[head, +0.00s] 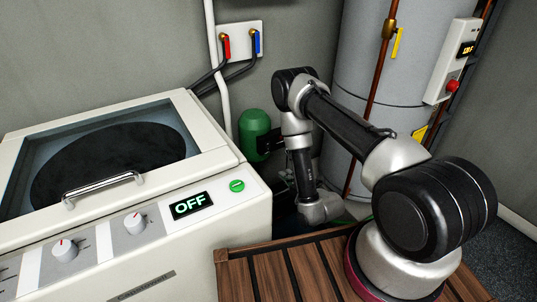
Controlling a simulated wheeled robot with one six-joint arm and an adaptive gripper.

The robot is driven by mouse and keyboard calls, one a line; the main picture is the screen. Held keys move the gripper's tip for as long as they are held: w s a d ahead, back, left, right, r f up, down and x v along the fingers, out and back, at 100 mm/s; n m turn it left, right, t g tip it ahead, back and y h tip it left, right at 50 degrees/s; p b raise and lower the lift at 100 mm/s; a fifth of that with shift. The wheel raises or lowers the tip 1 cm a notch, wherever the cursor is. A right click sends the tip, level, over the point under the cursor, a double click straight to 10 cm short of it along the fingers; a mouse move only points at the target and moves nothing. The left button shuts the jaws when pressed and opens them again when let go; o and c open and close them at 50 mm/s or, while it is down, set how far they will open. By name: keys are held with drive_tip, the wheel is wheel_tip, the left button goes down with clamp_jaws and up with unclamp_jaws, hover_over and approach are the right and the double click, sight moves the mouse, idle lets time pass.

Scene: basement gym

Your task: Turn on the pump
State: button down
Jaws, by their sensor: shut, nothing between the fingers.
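A green rounded cylinder (252,128), which may be the pump, stands behind the white machine, by the wall. A dark box sits at its right side, partly behind my arm, and I cannot make out a switch on it. The cylinder's lower part is hidden by the machine. My arm reaches up and folds down just right of the cylinder, with its wrist low in the gap behind the wooden slatted top. My gripper itself is hidden, so I cannot see its fingers or what they are near.
Red and blue valves (242,44) are on the wall. A grey tank (355,60) and a control box (452,62) with a red button stand right.

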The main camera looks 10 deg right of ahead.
sight(264, 150)
drive_tip(key=shift+w+r+n+t, duration=0.2)
drive_tip(key=shift+r+n+t, duration=0.4)
drive_tip(key=shift+r, duration=0.55)
drive_tip(key=shift+w, duration=0.1)
drive_tip(key=x, duration=1.4)
drive_tip(key=shift+a, duration=0.15)
drive_tip(key=shift+f, duration=0.1)
drive_tip(key=shift+w+a+f, duration=0.1)
drive_tip(key=shift+w, duration=0.1)
